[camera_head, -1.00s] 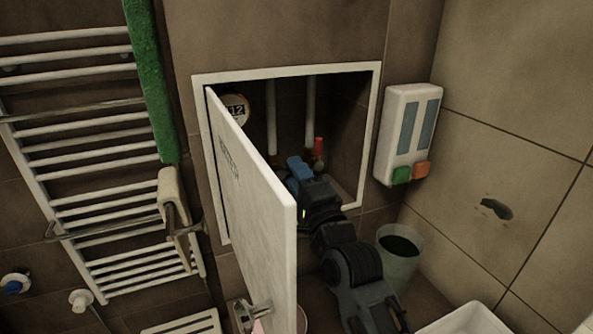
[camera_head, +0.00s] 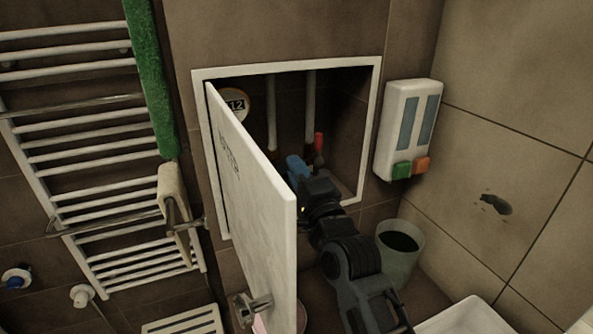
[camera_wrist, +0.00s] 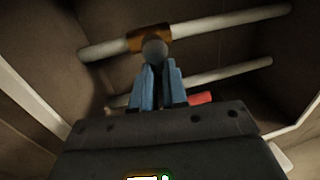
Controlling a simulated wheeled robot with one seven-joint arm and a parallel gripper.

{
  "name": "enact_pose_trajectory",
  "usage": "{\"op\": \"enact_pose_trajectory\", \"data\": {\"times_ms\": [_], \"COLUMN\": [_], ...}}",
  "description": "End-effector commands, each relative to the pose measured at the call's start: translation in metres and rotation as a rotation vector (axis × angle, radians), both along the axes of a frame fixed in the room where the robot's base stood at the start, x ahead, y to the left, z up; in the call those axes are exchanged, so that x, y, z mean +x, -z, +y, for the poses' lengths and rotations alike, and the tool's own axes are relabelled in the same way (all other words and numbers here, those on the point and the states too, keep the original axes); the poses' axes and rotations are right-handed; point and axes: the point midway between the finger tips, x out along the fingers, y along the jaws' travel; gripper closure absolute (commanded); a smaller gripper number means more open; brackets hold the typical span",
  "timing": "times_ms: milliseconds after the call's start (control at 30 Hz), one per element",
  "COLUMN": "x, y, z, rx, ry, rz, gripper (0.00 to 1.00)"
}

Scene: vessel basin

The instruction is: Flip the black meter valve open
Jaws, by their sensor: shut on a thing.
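My gripper (camera_head: 295,166) has blue fingers and reaches into the open wall box. It also shows in the wrist view (camera_wrist: 160,68), where its fingers are close together with a narrow dark strip between them. The black meter valve's handle is mostly hidden by the fingers, which are shut on it. A round grey valve end (camera_wrist: 154,48) shows just beyond the fingertips, by a brass fitting (camera_wrist: 148,37) on a white pipe (camera_wrist: 108,49). The handle's exact angle cannot be told.
A red handle (camera_head: 319,142) is right of my gripper on the second pipe (camera_head: 311,105). The white box door (camera_head: 255,200) stands open close left of my arm. A round meter (camera_head: 234,104) is at the box's back left. A bucket (camera_head: 414,268) is below right.

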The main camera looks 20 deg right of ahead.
Motion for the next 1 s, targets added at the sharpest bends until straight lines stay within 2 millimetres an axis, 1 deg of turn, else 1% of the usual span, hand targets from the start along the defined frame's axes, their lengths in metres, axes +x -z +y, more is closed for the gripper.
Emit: {"op": "enact_pose_trajectory", "data": {"times_ms": [167, 367, 567, 1000], "x": [0.000, 0.000, 0.000, 0.000], "y": [0.001, 0.000, -0.003, -0.016], "z": [-0.001, -0.002, -0.003, 0.002], "rx": [-0.019, -0.099, -0.251, -0.669], "ry": [0.002, 0.002, 0.004, 0.003], "rz": [0.001, 0.001, 0.001, 0.000], "gripper": [1.00, 1.00, 1.00, 1.00]}}
